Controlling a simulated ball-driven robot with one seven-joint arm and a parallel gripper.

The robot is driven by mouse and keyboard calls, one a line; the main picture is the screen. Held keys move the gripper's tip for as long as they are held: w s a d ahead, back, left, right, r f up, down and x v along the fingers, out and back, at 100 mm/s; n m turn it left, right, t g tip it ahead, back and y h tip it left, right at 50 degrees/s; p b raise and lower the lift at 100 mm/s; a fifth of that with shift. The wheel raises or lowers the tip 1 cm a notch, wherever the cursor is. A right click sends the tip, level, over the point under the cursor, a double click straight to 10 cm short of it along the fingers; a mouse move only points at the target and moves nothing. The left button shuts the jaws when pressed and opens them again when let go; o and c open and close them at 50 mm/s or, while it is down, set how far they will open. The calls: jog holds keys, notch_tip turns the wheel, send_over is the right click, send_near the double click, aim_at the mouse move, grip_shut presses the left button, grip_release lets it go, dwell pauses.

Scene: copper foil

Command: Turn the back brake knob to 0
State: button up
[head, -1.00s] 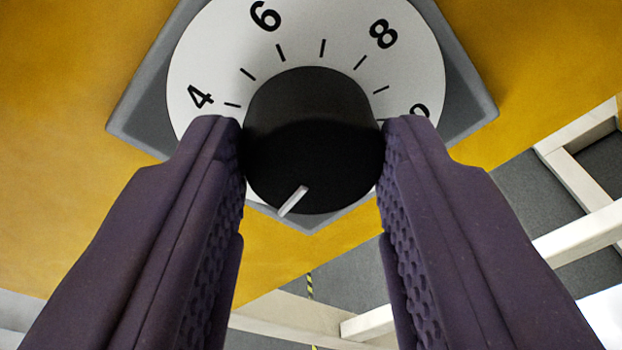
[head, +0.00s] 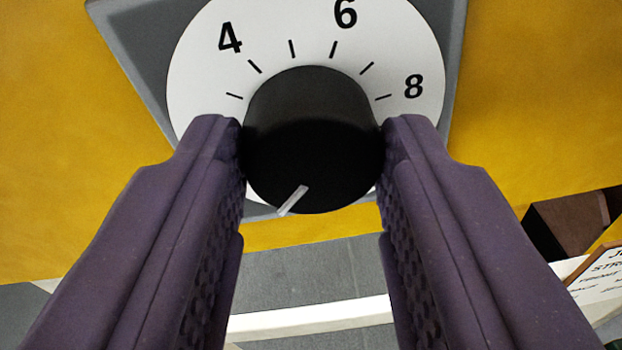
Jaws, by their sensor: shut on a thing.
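The black round knob (head: 314,130) stands in the middle of a white dial plate (head: 205,75) on a grey backing. A white pointer line (head: 292,201) on the knob points down and slightly left. The numerals 4, 6 and 8 show around the top of the dial, with tick marks between them. The dial below the knob, where the line points, is hidden, so its reading is not visible. No label naming the knob shows. My gripper (head: 313,150) has its two purple, textured fingers shut on the knob's left and right sides.
A yellow panel (head: 60,130) surrounds the dial. Below its edge are a grey floor (head: 300,280) and a white rail (head: 310,318). A sign with partly cut-off writing (head: 603,272) and a dark brown object (head: 570,232) are at lower right.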

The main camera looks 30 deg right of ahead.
jog(key=shift+f, duration=0.1)
dwell(0.3)
jog(key=o, duration=1.1)
jog(key=shift+c, duration=0.2)
jog(key=v, duration=0.7)
jog(key=shift+s+a+b, duration=0.25)
jog(key=shift+s+b, duration=0.1)
jog(key=shift+w, duration=0.1)
